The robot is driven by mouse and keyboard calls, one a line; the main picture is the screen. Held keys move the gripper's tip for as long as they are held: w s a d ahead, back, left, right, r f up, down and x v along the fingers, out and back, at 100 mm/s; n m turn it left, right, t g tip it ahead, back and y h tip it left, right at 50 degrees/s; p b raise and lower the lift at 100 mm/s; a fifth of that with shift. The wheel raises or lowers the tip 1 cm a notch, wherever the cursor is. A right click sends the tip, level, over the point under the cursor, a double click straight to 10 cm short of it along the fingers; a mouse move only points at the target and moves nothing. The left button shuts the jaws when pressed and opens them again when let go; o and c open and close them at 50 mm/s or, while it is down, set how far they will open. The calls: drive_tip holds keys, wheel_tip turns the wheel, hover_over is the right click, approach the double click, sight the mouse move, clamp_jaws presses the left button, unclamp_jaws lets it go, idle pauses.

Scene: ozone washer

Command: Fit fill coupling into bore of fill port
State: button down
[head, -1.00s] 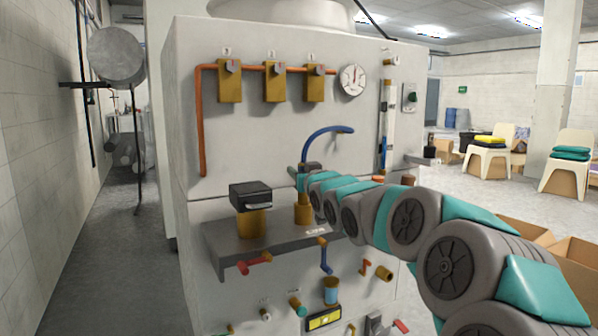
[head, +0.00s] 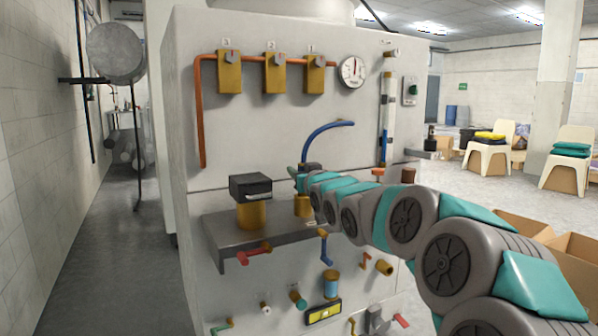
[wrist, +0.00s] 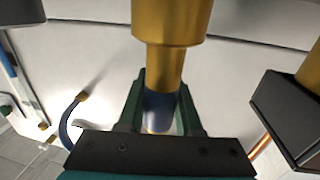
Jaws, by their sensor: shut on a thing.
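My gripper (wrist: 160,110) is shut on the fill coupling (wrist: 160,108), which has a blue body between the two dark green fingers. A narrow brass section runs from the coupling to the wider brass fill port (wrist: 172,22), and the wrist view shows them in line. In the head view my gripper (head: 300,184) is just above the fill port (head: 303,207), which stands on the grey shelf (head: 215,235). The bore is hidden, so how deep the coupling sits cannot be told.
A black block (head: 250,186) on a brass post stands left of the port; it also shows in the wrist view (wrist: 285,115). A blue hose (head: 325,130) arches above my gripper. Red handle (head: 253,254), valves and a blue-brass cup (head: 331,284) sit below the shelf.

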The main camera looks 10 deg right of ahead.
drive_tip(key=shift+f+b, duration=0.55)
drive_tip(key=shift+f, duration=0.3)
drive_tip(key=c, duration=0.5)
unclamp_jaws()
drive_tip(key=shift+s+d+b, duration=0.1)
drive_tip(key=shift+s+d, duration=0.1)
drive_tip(key=shift+s, duration=1.1)
drive_tip(key=shift+s+d+b, duration=0.1)
drive_tip(key=shift+s+d, duration=0.15)
drive_tip(key=shift+s, duration=1)
drive_tip(key=shift+s+d+b, duration=0.1)
drive_tip(key=shift+s+d, duration=0.1)
drive_tip(key=shift+s, duration=1.1)
